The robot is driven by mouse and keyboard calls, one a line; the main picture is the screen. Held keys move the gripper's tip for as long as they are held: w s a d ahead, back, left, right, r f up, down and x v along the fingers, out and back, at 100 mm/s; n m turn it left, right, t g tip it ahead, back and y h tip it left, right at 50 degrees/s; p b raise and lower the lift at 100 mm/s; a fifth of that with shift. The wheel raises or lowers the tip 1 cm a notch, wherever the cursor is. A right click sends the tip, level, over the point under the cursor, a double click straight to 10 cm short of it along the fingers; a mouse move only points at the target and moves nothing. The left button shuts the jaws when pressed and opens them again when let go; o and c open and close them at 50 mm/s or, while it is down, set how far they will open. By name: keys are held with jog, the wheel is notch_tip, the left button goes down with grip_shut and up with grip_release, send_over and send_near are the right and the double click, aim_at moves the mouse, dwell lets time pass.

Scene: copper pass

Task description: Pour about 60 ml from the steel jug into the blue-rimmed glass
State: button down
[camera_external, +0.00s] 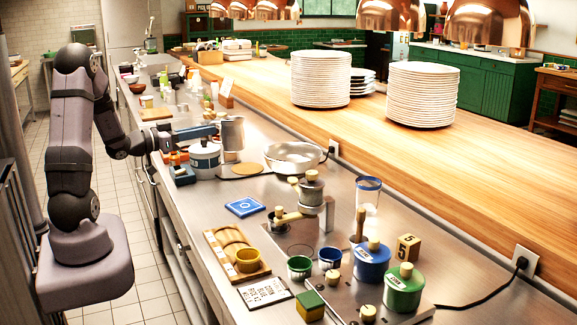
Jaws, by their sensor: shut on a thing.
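The steel jug (232,134) is a plain metal vessel, roughly upright, towards the middle left of the counter. My gripper (217,130) reaches it from the left and is shut on it; the fingers are small here and partly merge with the jug's side. I cannot tell whether the jug's base touches the surface below. The blue-rimmed glass (368,195) is clear and stands upright on the steel counter, nearer the camera and well to the right of the jug. Any contents of the jug are hidden.
A wide steel pan (293,157) and a grinder-like pot (311,190) lie between jug and glass. Blue (371,262) and green (403,290) canisters stand in front of the glass.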

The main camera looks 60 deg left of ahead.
jog(key=shift+r+p, duration=1.25)
jog(key=shift+r, duration=0.55)
jog(key=w+a+r+n+g+y+b, duration=0.1)
jog(key=a+n+g+y+b, duration=0.2)
jog(key=a+y+b, duration=0.3)
jog(key=w+a+r+n+g+y+b, duration=0.1)
jog(key=a+n+g+y+b, duration=0.3)
jog(key=a+b, duration=1.1)
jog(key=r+n+y+b, duration=0.1)
jog(key=y+b, duration=0.1)
jog(key=b, duration=0.1)
jog(key=shift+a+n, duration=0.3)
jog(key=shift+n, duration=0.1)
jog(key=shift+r+y+b, duration=0.1)
jog(key=shift+y+b, duration=0.2)
jog(key=shift+b, duration=0.05)
jog(key=shift+w+d+b, duration=0.15)
jog(key=shift+d+b, duration=0.1)
jog(key=shift+b, duration=0.6)
